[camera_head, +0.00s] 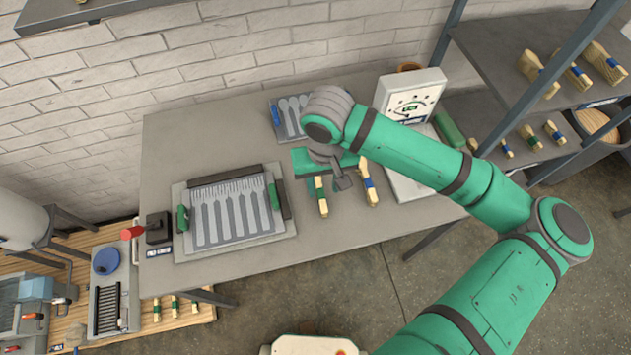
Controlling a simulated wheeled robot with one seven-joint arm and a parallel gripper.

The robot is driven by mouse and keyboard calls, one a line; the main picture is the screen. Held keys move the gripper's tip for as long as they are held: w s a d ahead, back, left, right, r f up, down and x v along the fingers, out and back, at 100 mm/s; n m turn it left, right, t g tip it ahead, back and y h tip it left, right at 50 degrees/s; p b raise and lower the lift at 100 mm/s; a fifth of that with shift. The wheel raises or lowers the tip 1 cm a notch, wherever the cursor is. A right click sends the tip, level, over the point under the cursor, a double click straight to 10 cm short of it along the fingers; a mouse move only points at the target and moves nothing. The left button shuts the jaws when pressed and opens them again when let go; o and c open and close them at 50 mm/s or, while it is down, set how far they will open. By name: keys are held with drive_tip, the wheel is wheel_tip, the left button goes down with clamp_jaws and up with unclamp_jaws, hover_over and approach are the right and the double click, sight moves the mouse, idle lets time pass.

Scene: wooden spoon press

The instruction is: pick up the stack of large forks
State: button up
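Two banded bundles of wooden utensils lie on the grey table (170,130), below my wrist. The left bundle (322,200) has a green band, and the right bundle (368,185) has a blue band. I cannot tell from their shape which one is the stack of large forks. My gripper (340,180) hangs close above the bundles, with a dark finger between them in the picture. Whether it touches either is unclear. The arm hides part of the gripper, so its opening cannot be read.
A press plate with fork-shaped moulds (235,215) lies at left on the table, beside a black box with a red knob (157,232). Shelves with more bundles (541,75) are at right.

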sight(323, 204)
wheel_tip(323, 204, down, 9)
drive_tip(key=shift+f, duration=0.15)
idle(0.4)
clamp_jaws()
